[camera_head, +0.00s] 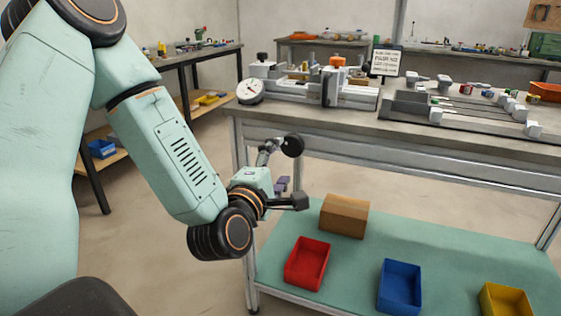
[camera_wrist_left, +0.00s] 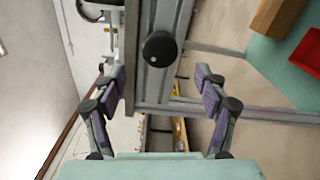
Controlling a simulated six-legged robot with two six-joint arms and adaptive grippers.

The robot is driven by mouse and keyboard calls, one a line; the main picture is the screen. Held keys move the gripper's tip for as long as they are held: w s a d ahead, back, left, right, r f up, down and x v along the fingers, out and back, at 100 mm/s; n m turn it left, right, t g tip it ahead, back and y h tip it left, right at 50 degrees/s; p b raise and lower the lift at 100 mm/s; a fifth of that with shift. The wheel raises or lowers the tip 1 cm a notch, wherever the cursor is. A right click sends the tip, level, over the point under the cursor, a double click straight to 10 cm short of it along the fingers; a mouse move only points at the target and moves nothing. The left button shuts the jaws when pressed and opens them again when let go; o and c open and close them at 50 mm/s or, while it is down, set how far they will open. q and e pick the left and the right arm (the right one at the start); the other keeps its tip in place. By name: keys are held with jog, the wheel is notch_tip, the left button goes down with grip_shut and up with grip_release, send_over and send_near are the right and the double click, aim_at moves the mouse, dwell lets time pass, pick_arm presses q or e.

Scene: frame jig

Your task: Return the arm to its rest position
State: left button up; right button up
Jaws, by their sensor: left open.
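My left arm comes in from the left in the head view. Its gripper (camera_head: 289,174) hangs in the air in front of the workbench's left end, below the worktop level and above the lower shelf. In the left wrist view the two fingers with purple pads stand wide apart, and the gripper (camera_wrist_left: 158,84) is open with nothing held between them. A bench frame and a round black knob (camera_wrist_left: 158,48) show beyond the fingers, apart from them as far as I can tell. My right gripper is in neither view.
The workbench (camera_head: 460,140) carries a jig with a dial gauge (camera_head: 250,91) and a sign (camera_head: 385,61). The green lower shelf (camera_head: 345,262) holds a brown box (camera_head: 344,215) and red (camera_head: 307,263), blue (camera_head: 400,287) and yellow (camera_head: 506,300) bins. Floor left of the bench is clear.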

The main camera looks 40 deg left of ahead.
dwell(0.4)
pick_arm(q)
jog(key=s+d+f+m+g+h+p, duration=0.2)
jog(key=s+d+f+m+g, duration=0.25)
jog(key=f+m, duration=0.4)
jog(key=s+d+f+m+g+h+p, duration=0.3)
jog(key=s+d+f+m+g, duration=0.15)
jog(key=f+m, duration=0.4)
jog(key=s+d+f+m+g+p, duration=0.1)
jog(key=s+f+m+g+p, duration=0.1)
jog(key=s, duration=0.9)
jog(key=s+f+m+g+p, duration=0.3)
jog(key=s+f+g+p, duration=0.1)
jog(key=s, duration=0.7)
jog(key=shift+s+d+f+g+y, duration=0.35)
jog(key=shift+f+g, duration=0.55)
jog(key=shift+g, duration=0.3)
